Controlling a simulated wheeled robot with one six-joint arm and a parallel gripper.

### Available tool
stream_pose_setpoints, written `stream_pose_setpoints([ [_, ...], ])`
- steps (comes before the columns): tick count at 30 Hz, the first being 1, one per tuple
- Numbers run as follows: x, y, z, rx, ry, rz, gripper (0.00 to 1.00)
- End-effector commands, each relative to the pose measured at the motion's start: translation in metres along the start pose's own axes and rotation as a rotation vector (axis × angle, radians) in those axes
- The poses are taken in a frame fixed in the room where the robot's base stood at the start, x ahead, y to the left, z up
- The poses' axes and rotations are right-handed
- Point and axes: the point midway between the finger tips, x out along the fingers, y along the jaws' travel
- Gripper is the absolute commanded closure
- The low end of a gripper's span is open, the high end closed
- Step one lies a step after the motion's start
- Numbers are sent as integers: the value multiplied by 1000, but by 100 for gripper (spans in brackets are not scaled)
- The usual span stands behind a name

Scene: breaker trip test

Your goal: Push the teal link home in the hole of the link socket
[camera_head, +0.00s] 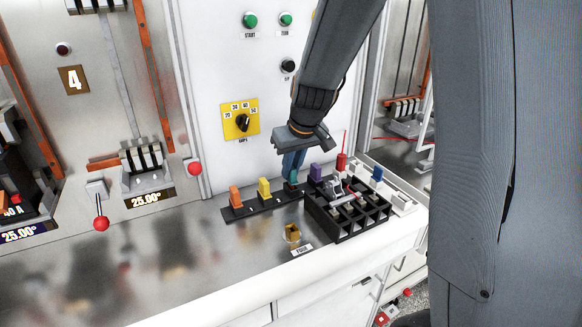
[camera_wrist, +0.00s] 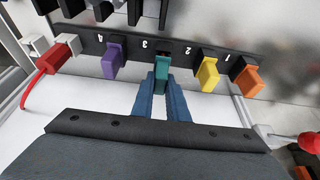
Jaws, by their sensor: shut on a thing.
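The teal link (camera_wrist: 162,73) stands at a numbered black strip (camera_wrist: 190,48), which looks like the link socket, between the purple and yellow links. My gripper (camera_wrist: 161,84) is shut on the teal link with its two blue fingers. In the head view my gripper (camera_head: 292,172) reaches down to the teal link (camera_head: 293,181), and its fingers hide much of it. The link's lower end is at the strip (camera_head: 250,212); how deep it sits in its hole cannot be told.
Orange (camera_wrist: 247,76), yellow (camera_wrist: 208,75) and purple (camera_wrist: 113,62) links stand close on either side. A black compartment tray (camera_head: 347,233) is right of the strip in the head view. A small brass-coloured piece (camera_head: 292,232) lies in front.

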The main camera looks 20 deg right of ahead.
Motion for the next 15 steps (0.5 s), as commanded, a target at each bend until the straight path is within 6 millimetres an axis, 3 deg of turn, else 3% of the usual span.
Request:
stream_pose_setpoints([
  [15,12,0,5,0,0,0,100],
])
